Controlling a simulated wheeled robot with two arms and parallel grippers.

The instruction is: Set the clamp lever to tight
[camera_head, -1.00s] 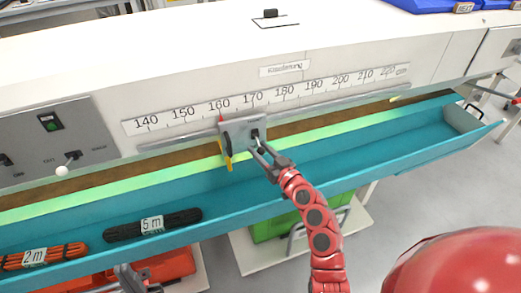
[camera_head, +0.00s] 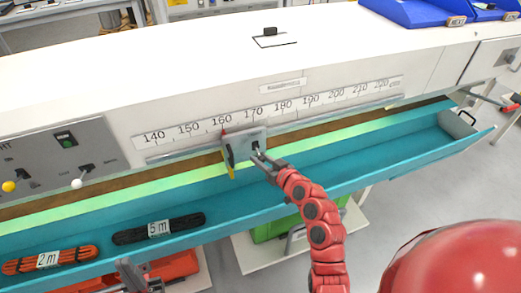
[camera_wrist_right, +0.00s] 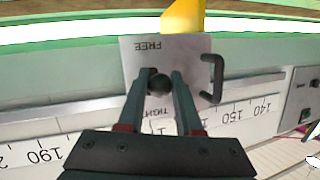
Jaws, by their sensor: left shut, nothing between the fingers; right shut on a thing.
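The clamp lever shows as a dark round knob (camera_wrist_right: 158,86) on the light grey plate of the sliding stop (camera_head: 248,148). In the right wrist view the plate reads FREE at the top and TIGHT at the bottom, both upside down. The knob lies between the two words. My right gripper (camera_head: 261,156) is shut on it, one finger on each side; the fingers (camera_wrist_right: 160,80) partly cover the word TIGHT. My left gripper (camera_head: 140,278) is low at the bottom edge of the head view, shut and empty, away from the stop.
The stop sits near 160 on the printed scale (camera_head: 300,103). A yellow piece (camera_head: 231,170) hangs from it. Below runs a teal trough (camera_head: 340,178) with an orange 2 m coil (camera_head: 75,258) and a black 5 m coil (camera_head: 185,223). A control panel (camera_head: 95,145) is at left.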

